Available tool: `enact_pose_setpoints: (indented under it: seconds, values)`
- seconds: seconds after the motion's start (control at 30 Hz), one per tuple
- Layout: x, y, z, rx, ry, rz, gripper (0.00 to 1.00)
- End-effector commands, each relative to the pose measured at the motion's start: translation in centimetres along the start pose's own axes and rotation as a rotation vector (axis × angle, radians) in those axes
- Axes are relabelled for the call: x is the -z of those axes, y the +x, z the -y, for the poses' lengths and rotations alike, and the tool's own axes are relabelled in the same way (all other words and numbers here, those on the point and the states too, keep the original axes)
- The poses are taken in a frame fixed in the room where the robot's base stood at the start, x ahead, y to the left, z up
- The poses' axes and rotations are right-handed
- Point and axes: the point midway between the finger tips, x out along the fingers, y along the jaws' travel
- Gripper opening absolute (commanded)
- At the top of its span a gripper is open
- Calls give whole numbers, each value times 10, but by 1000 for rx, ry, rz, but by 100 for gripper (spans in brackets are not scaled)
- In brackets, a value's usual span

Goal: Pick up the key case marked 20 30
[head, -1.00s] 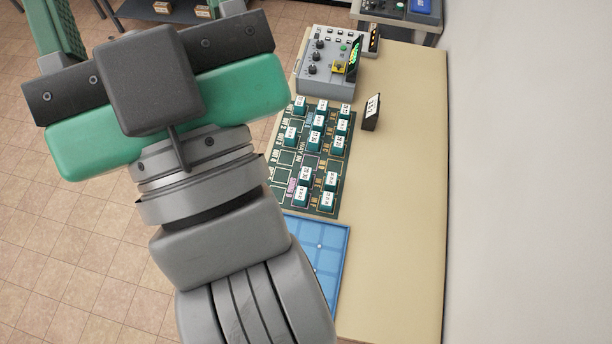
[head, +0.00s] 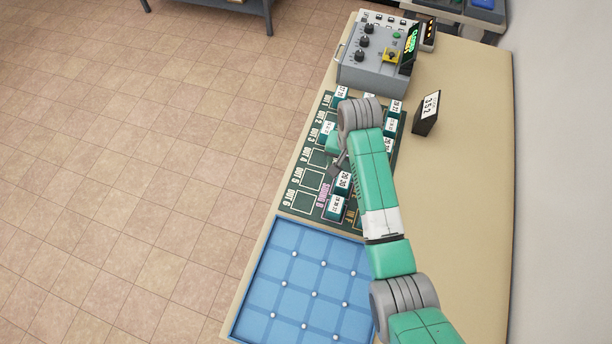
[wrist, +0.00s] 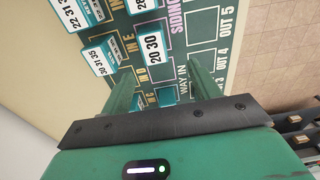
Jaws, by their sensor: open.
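The key case marked 20 30 (head: 343,182) is a small teal block with a white label, standing on the dark green marked board (head: 300,200). In the wrist view the 20 30 case (wrist: 153,48) lies just beyond the fingertips, roughly centred between them. My gripper (wrist: 160,78) has its two green fingers apart with nothing between them. In the head view the gripper is mostly hidden behind my arm, over the board near the 20 30 case. I cannot tell the exact height of the fingertips above the board.
Other teal cases stand nearby, one (head: 336,207) just below 20 30 in the head view and one marked 30 31 35 (wrist: 98,55) beside it in the wrist view. A blue tray (head: 262,290), a grey control box (head: 375,70) and a black 352 sign (head: 427,115) share the table.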

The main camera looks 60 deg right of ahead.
Motion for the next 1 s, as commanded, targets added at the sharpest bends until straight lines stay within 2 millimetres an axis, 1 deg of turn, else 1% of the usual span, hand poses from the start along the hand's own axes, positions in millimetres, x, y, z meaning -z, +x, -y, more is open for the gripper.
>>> enact_pose_setpoints:
  seconds: [0.03, 0.1, 0.2, 0.4, 0.5, 0.57, 0.7, 0.8, 1.0]
  values:
    - [-2, 11, -10, -16, 22, 29, 62]
    - [-4, 13, -15, -24, 32, 46, 62]
    - [-4, 14, -15, -25, 31, 46, 62]
    - [-6, 37, -14, -24, 29, 43, 62]
    - [-6, 40, -14, -23, 28, 42, 62]
    - [-8, 50, -14, -24, 27, 44, 62]
    - [-12, 76, -13, -23, 29, 44, 62]
    - [-12, 87, -13, -23, 28, 42, 62]
    - [-12, 89, -12, -22, 27, 40, 62]
